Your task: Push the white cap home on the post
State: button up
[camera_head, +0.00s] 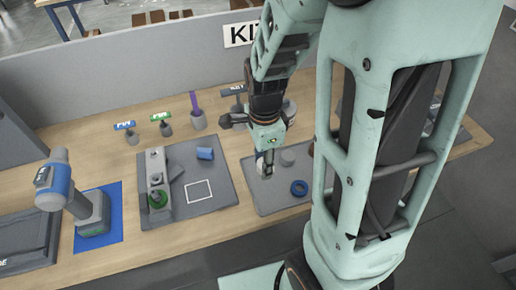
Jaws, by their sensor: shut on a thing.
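My gripper (266,170) points down over the left part of the right grey mat (278,203). It is shut on a small pale piece, probably the white cap, which is mostly hidden by the fingers. I cannot tell whether the piece touches anything below it, and I cannot make out a post under it. A short grey cylinder (287,158) stands on the mat just right of the gripper. A blue ring (299,187) lies on the mat to the front right of the gripper.
The left grey mat (215,200) holds a grey fixture (156,180), a blue cylinder (205,153) and a white square outline. A blue-grey drill (82,200) stands farther left. Small labelled stands and a purple rod (195,103) line the back. My arm covers the right side.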

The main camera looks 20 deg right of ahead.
jog(key=s+r+p, duration=0.2)
jog(key=s+r, duration=0.3)
jog(key=s, duration=0.2)
jog(key=shift+p, duration=0.3)
jog(key=shift+f, duration=0.1)
